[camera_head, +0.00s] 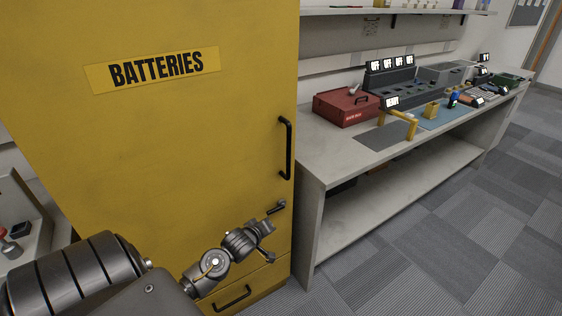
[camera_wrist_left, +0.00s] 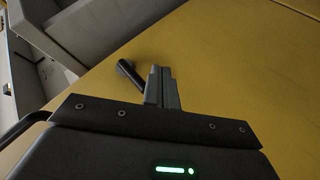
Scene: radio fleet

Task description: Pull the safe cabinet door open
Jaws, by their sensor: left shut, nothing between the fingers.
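The yellow cabinet (camera_head: 150,130) labelled BATTERIES has its door shut. A black vertical handle (camera_head: 286,148) is on the door's right side, with a small dark lever (camera_head: 277,208) below it. My left gripper (camera_head: 268,256) is in front of the door, low on the right and below the lever. In the left wrist view its fingers (camera_wrist_left: 162,87) are shut and empty. The lever (camera_wrist_left: 128,73) shows just left of them; I cannot tell whether they touch. The yellow door face (camera_wrist_left: 240,80) fills the right of that view. My right gripper is not in view.
A grey bench (camera_head: 340,155) stands right of the cabinet with a red case (camera_head: 346,107) and several devices. A lower black handle (camera_head: 232,297) is on the cabinet, partly near my arm. Carpeted floor (camera_head: 450,235) is clear at the right.

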